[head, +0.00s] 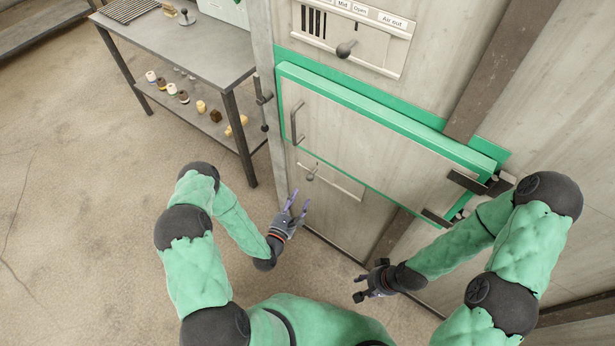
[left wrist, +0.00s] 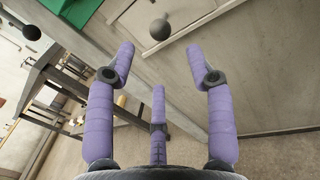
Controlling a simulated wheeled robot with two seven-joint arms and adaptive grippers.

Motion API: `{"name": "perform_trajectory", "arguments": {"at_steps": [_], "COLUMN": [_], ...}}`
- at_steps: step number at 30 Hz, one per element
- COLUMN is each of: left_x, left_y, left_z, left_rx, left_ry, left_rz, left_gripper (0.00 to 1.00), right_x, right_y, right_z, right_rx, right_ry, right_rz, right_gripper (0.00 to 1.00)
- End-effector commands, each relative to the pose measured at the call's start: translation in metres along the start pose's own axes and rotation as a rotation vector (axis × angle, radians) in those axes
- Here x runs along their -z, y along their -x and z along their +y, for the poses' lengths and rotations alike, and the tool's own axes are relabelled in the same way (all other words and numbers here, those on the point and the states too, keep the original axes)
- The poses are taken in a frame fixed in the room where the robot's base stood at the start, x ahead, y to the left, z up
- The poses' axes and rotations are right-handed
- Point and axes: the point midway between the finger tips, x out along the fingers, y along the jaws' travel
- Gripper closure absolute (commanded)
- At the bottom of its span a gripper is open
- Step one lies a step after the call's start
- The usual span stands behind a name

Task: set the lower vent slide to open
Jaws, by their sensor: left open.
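The lower vent slide (head: 338,184) is a pale strip low on the cabinet front, below the green-framed door. Its round grey knob (head: 311,173) sits near the strip's left end. In the left wrist view the knob (left wrist: 160,27) shows beyond the fingertips, between the two outer fingers. Any lettering on this strip is too small to read. My left gripper (head: 298,201) is open and empty, in front of and a little below the knob, apart from it. My right gripper (head: 358,287) has its fingers apart and empty, lower and to the right, away from the slide.
The green-framed door (head: 375,125) with a bar handle (head: 297,122) is above the slide. An upper vent plate (head: 365,30) with its own knob is above that. A metal table (head: 190,45) with a lower shelf of small items stands left. The floor (head: 90,190) is clear.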

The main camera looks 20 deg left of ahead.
Motion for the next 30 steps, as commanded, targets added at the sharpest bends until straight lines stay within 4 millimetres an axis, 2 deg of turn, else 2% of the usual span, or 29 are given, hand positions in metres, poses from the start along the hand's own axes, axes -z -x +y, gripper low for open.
{"name": "perform_trajectory", "arguments": {"at_steps": [5,18,24,30], "left_x": [0.0,0.001,0.0,0.0], "left_y": [-0.016,-0.088,-0.104,-0.107], "left_z": [0.0,-0.001,0.0,0.0], "left_rx": [0.001,0.0,0.0,-0.001], "left_ry": [0.005,0.004,0.005,0.005], "left_rz": [-0.006,-0.004,-0.002,-0.001], "left_gripper": [0.46,0.46,0.46,0.46], "right_x": [0.0,0.001,0.001,0.001], "right_y": [-0.004,-0.019,-0.022,-0.023], "right_z": [0.001,0.007,0.008,0.008], "right_rx": [0.0,0.0,0.0,0.0], "right_ry": [0.0,0.0,0.0,0.0], "right_rz": [0.0,0.0,0.0,0.0], "right_gripper": [0.6,0.6,0.6,0.6]}}
